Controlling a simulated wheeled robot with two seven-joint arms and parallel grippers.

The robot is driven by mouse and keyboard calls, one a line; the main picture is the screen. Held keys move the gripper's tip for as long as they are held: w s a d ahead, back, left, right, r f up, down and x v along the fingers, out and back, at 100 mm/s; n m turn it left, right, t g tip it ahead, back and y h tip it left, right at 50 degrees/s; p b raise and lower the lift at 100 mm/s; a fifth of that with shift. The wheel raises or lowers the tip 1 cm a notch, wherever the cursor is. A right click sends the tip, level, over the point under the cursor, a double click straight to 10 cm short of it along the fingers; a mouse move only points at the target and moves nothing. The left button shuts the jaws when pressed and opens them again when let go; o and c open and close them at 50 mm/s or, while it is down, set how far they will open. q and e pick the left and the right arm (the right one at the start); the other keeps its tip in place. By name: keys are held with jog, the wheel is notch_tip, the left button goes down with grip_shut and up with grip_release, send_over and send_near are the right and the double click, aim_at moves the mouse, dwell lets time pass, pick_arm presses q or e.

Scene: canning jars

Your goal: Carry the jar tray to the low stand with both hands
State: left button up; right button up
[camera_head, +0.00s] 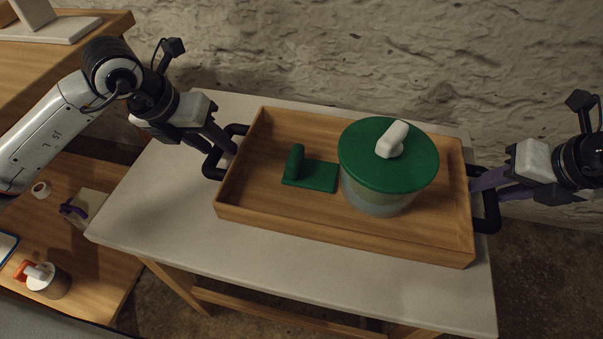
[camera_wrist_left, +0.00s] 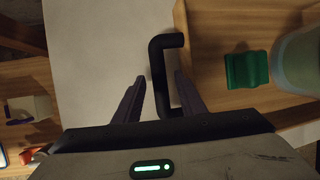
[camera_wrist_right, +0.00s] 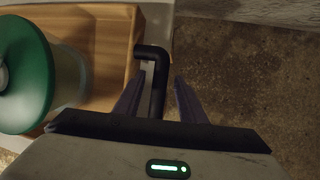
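The wooden jar tray (camera_head: 340,228) lies flat on a white-topped wooden stand (camera_head: 300,262). It holds a large clear jar (camera_head: 372,200) with a green lid and white knob, and a green bracket-like piece (camera_head: 312,175). My left gripper (camera_head: 230,146) is at the tray's black left handle (camera_wrist_left: 158,75); its fingers straddle the bar with gaps on both sides. My right gripper (camera_head: 480,186) is at the black right handle (camera_wrist_right: 156,85), its fingers likewise apart on either side of the bar. Both grippers look open. The jar's contents are unclear.
A wooden bench (camera_head: 75,62) with a white board stands at the upper left. A lower wooden surface (camera_head: 100,262) at the left carries small items, including a container with an orange-and-white top (camera_head: 48,281). A rough wall (camera_head: 350,50) is behind. The stand's front left top is clear.

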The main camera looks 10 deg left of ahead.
pick_arm(q)
notch_tip(320, 180, up, 9)
jog(key=shift+f, duration=0.2)
pick_arm(e)
jog(key=shift+r, duration=0.15)
pick_arm(q)
jog(key=shift+r, duration=0.55)
pick_arm(e)
jog(key=v, duration=1.2)
pick_arm(q)
jog(key=shift+r, duration=0.1)
